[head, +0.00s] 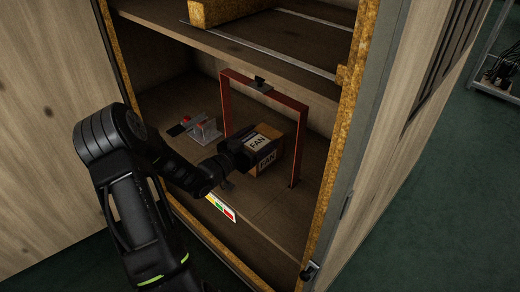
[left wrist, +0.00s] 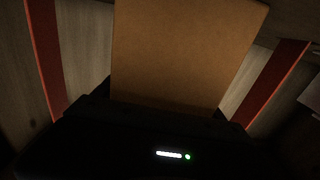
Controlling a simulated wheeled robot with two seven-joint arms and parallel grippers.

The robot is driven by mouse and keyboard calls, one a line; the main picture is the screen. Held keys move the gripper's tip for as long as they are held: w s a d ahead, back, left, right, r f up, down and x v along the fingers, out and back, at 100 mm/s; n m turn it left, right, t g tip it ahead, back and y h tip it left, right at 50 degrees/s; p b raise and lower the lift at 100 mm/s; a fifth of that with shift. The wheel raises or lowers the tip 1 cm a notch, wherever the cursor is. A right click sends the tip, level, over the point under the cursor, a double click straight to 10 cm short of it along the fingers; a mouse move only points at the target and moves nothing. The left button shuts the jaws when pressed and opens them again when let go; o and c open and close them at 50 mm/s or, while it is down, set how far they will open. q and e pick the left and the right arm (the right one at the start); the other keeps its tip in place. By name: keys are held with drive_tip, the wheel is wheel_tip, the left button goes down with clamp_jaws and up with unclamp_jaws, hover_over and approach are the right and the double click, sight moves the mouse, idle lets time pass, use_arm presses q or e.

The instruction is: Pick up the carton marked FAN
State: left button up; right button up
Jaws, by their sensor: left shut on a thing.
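The carton marked FAN (head: 266,158) is a small brown box with white FAN labels on its top and front. It stands on the cabinet's lower shelf, at the opening of the red frame. My left gripper (head: 241,155) reaches in from the left and is shut on the carton's left side. In the left wrist view the brown face of the carton (left wrist: 185,55) fills the middle, close to the dark gripper body (left wrist: 160,125). The fingertips are mostly hidden. Whether the carton touches the shelf is hard to tell. My right gripper is not in view.
The red frame (head: 224,100) stands around the carton, with a small dark part on its top bar. A grey device with red parts (head: 203,130) sits left of it. An upper shelf (head: 230,45) is above.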

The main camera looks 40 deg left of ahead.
use_arm(q)
drive_tip(key=shift+r, duration=0.1)
drive_tip(key=c, duration=0.8)
wheel_tip(320, 180, up, 9)
drive_tip(key=p, duration=0.3)
drive_tip(key=shift+p, duration=0.3)
drive_tip(key=shift+r, duration=0.5)
